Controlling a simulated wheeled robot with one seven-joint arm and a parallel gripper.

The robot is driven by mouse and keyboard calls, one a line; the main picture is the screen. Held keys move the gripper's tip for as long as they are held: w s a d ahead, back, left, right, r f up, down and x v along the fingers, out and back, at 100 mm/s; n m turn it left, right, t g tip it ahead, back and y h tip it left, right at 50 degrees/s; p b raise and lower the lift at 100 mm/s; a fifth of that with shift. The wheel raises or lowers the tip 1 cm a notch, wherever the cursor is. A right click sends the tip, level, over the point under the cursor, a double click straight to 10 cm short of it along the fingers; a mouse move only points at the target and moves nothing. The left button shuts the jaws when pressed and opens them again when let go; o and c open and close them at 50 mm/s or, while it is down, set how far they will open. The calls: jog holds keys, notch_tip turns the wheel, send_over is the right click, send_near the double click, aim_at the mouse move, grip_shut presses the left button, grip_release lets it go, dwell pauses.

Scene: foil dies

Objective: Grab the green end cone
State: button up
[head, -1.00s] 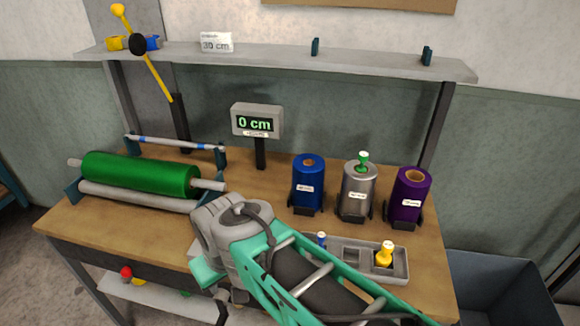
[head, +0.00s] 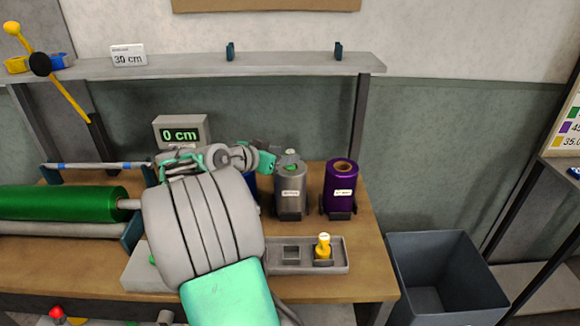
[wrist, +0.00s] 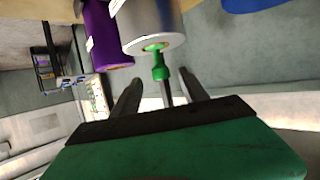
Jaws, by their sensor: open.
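The silver roll also shows in the wrist view (wrist: 155,25). My gripper (wrist: 162,88) is open and empty. In the wrist view its fingers point toward the cone, which shows between and just beyond them; I see no contact. In the head view my gripper (head: 276,161) is beside the top of the silver roll, and the cone is mostly hidden there.
The purple roll (head: 341,190) stands close on the right of the silver one. The blue roll is mostly hidden behind my arm. A grey tray (head: 290,268) holds a yellow cone (head: 323,247). A long green roll (head: 60,203) lies left. A shelf (head: 270,66) runs behind; a bin (head: 435,242) stands right.

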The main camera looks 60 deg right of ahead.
jog(key=p+x, duration=0.2)
jog(key=x, duration=0.5)
jog(key=shift+f, duration=0.15)
jog(key=shift+w+a, duration=0.1)
grip_shut()
